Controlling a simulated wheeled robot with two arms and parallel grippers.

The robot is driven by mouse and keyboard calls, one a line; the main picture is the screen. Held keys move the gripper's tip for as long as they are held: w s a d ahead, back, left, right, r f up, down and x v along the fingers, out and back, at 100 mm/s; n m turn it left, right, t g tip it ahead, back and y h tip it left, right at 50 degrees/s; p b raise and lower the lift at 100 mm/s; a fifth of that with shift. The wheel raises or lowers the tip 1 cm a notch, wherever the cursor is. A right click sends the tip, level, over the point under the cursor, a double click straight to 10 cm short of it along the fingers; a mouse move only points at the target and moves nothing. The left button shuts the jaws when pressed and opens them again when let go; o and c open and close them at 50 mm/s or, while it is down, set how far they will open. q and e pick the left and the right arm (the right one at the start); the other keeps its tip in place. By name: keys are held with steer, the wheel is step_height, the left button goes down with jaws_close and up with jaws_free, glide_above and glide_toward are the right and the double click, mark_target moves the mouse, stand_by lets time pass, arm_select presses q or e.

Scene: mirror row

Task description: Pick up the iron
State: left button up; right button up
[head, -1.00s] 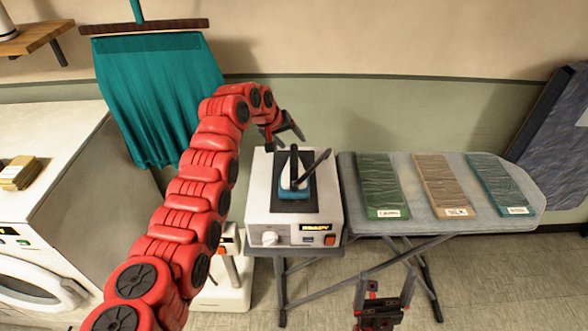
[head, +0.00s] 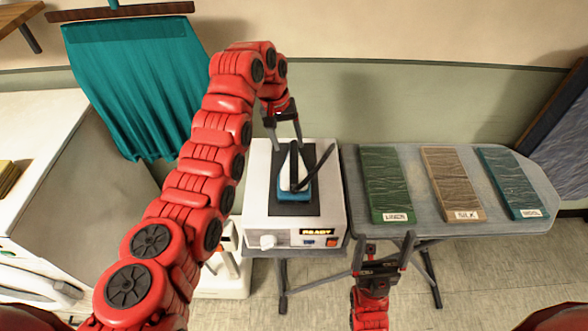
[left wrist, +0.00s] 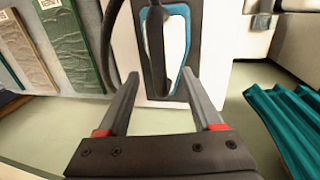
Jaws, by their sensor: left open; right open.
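The iron (head: 294,186), white and blue with a dark handle, rests on the dark pad on top of a white station (head: 256,212) whose display reads READY. A dark cord or arm rises beside it. The iron also shows in the left wrist view (left wrist: 174,48), at the top middle. My left gripper (head: 284,132) is open above the station's far edge, pointing down toward the iron. My right gripper (head: 383,243) is open and empty in front of the ironing board.
The grey ironing board (head: 408,222) right of the station carries a green linen panel (head: 384,184), a tan silk panel (head: 452,184) and a teal wool panel (head: 513,182). A teal cloth (head: 140,90) hangs at the left. A white washing machine (head: 40,150) stands left.

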mark_target(293, 155)
arm_select(q)
steer(key=f, duration=0.2)
steer(key=d+f+p, duration=0.1)
steer(key=f, duration=0.1)
steer(key=shift+s+f, duration=0.15)
steer(key=shift+f, duration=0.1)
steer(key=f+p, duration=0.1)
steer(key=f, duration=0.1)
steer(key=d+f+p, duration=0.1)
steer(key=f+p, duration=0.1)
steer(key=shift+d+f, duration=0.15)
steer(key=shift+f, duration=0.55)
steer(key=shift+c, duration=0.4)
jaws_close()
steer(key=shift+r, duration=0.1)
